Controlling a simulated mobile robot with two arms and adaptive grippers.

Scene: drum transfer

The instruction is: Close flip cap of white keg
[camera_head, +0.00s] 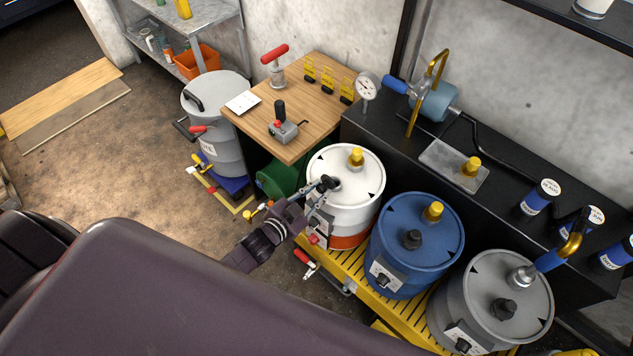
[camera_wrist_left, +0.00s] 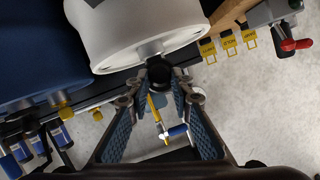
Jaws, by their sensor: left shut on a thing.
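The white keg (camera_head: 345,205) stands on the yellow grated platform, with an orange band near its base. It also shows in the wrist view (camera_wrist_left: 125,25). A yellow cap (camera_head: 356,157) sits on its top. My left gripper (camera_head: 322,190) is at the near left part of the keg's top, shut on a small black cap. This black cap (camera_wrist_left: 160,74) shows between the fingertips in the wrist view, beside the keg's rim. The fingers partly hide it, and I cannot tell its angle. My right gripper is not in view.
The blue keg (camera_head: 415,250) stands close right of the white keg, and a grey keg (camera_head: 495,310) beyond it. A wooden table (camera_head: 310,105) with tools stands behind left. A black bench (camera_head: 400,130) runs behind the kegs. Open floor (camera_head: 130,175) lies left.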

